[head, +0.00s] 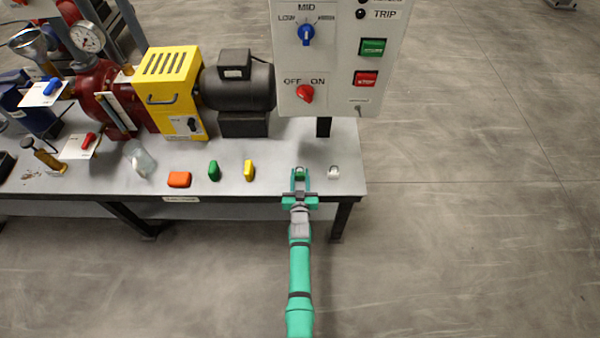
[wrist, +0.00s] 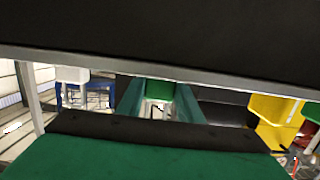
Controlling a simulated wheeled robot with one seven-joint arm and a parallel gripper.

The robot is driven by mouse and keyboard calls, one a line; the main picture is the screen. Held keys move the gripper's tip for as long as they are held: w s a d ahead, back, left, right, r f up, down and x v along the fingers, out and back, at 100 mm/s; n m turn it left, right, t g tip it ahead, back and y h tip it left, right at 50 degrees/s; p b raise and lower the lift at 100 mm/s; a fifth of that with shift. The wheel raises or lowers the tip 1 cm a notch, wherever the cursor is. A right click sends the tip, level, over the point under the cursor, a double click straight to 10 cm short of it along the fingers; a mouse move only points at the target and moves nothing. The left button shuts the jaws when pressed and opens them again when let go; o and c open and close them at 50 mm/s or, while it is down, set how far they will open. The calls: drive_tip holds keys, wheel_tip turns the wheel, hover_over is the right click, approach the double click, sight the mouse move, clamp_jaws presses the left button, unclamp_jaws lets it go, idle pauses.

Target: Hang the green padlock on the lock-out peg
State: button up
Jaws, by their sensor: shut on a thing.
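My gripper (head: 300,180) reaches over the front edge of the bench, below the control box. Its jaws are shut on the green padlock (wrist: 160,86), which shows between the fingers in the wrist view with a pale shackle-like part below it. In the head view the fingers mostly hide the padlock. A small peg (head: 358,109), which looks like the lock-out peg, sticks out under a label at the lower right of the control box. It is above and to the right of my gripper, apart from the padlock.
The control box (head: 338,70) overhangs the bench (head: 270,184). A small pale item (head: 333,172) lies just right of my gripper. Yellow (head: 249,170), green (head: 214,170) and orange (head: 180,180) pieces stand or lie to its left. Floor right of the bench is clear.

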drive_tip(key=shift+s+r, duration=0.6)
drive_tip(key=shift+s, duration=0.25)
drive_tip(key=shift+s+r, duration=0.55)
drive_tip(key=shift+s, duration=0.3)
drive_tip(key=shift+s+r, duration=0.6)
drive_tip(key=shift+s, duration=0.25)
